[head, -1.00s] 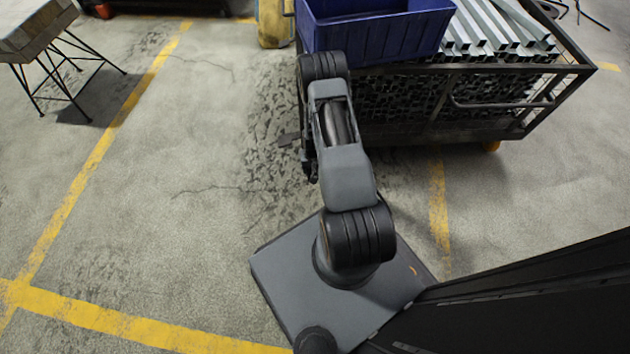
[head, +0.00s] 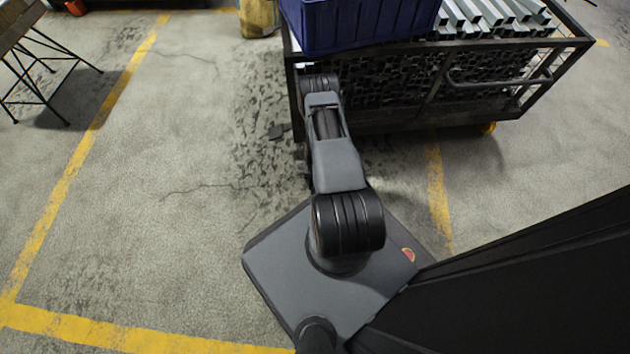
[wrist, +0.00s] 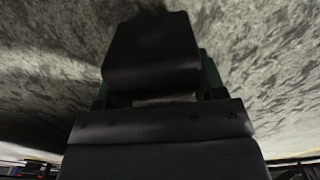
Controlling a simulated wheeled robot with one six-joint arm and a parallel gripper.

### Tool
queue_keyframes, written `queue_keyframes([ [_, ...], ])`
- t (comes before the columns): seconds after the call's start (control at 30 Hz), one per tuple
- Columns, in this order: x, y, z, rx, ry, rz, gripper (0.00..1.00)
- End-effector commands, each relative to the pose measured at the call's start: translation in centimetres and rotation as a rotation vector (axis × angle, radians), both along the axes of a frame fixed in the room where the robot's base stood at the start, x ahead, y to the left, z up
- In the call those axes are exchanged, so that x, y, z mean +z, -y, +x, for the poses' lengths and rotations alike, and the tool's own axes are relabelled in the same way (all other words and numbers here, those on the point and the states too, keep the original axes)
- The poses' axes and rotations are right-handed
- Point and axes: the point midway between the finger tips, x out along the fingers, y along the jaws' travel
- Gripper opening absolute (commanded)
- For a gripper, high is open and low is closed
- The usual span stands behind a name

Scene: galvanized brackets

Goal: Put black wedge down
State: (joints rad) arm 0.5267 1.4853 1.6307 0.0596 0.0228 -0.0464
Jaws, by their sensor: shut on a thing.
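The black wedge (wrist: 150,55) fills the upper middle of the wrist view as a smooth, dark block. My gripper (wrist: 158,88) is shut on it, with dark green finger parts showing at its sides. The wedge appears over mottled grey floor; its height above the floor cannot be told. In the head view my arm hides most of the gripper.
A black-framed cart (head: 430,105) stands close to the right of my arm, with metal tubes (head: 490,18) and a blue bin (head: 355,22) on top. A stool (head: 20,30) stands at the far left. Cracked concrete floor (head: 170,150) left of my arm is free, bounded by yellow lines (head: 60,190).

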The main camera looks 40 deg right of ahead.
Motion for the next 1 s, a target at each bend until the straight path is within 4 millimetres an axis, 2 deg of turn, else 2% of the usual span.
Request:
queue_keyframes([
  [0.03,-1.1,0.0,0.0,0.001,0.0,0.0,0.25],
  [0.13,-2.1,-0.1,0.1,0.002,0.0,0.0,0.25],
  [0.57,-2.3,-0.1,0.1,0.002,0.0,0.0,0.25],
  [0.6,-2.3,-0.1,0.0,0.002,-0.001,0.001,0.68],
  [0.83,-2.3,-0.1,0.0,0.002,-0.001,0.001,0.89],
  [1.0,-2.3,-0.1,0.0,0.002,-0.001,0.001,0.89],
])
